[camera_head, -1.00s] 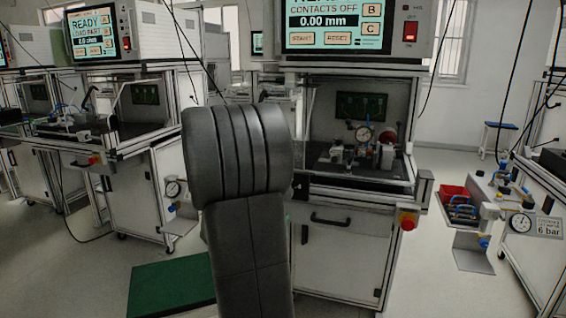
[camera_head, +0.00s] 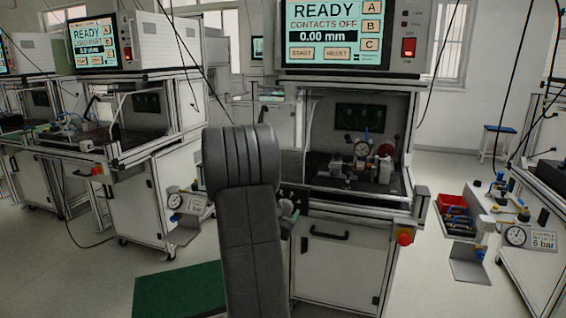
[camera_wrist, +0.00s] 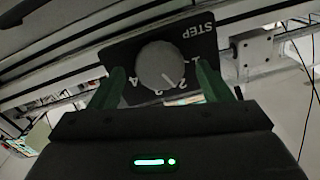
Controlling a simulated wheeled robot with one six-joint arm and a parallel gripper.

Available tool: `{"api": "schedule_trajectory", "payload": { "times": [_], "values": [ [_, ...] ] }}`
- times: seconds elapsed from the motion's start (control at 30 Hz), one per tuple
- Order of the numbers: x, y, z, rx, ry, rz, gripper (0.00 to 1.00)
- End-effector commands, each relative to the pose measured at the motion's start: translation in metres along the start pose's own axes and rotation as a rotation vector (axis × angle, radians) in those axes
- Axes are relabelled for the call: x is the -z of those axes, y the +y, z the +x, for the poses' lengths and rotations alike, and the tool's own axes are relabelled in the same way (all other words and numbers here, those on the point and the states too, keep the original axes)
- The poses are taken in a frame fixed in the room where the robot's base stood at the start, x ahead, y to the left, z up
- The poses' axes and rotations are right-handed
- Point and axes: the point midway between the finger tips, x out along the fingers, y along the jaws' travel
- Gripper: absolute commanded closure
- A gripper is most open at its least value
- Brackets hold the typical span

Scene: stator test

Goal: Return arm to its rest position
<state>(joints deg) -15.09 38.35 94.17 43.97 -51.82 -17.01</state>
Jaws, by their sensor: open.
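My arm (camera_head: 245,215) rises through the middle of the head view, in front of the test station. In the wrist view my gripper (camera_wrist: 163,85) is open, with one green finger on each side of a round grey knob (camera_wrist: 160,64). The knob sits on a black plate (camera_wrist: 197,40) marked STEP with numbers. I cannot tell whether the fingers touch the knob; a gap shows beside it. In the head view the gripper is mostly hidden behind my arm.
The station screen (camera_head: 322,30) reads READY, CONTACTS OFF, 0.00 mm. A red stop button (camera_head: 404,238) sits on the cabinet's right front. A red bin (camera_head: 452,202) and gauge (camera_head: 515,236) stand to the right. A green mat (camera_head: 178,290) lies on the floor. Another station stands left.

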Motion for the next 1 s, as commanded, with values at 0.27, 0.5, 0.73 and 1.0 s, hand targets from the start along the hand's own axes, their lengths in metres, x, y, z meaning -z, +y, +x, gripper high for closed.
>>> {"api": "schedule_trajectory", "payload": {
  "times": [0.27, 0.5, 0.73, 1.0],
  "values": [
    [0.004, -0.002, 0.0, 0.0, -0.002, -0.19, 0.28],
    [0.001, -0.002, -0.008, 0.002, -0.001, -0.325, 0.28],
    [-0.001, -0.002, -0.056, 0.003, -0.001, -0.32, 0.28],
    [-0.001, -0.002, -0.101, 0.003, 0.0, -0.318, 0.28]
  ]
}}
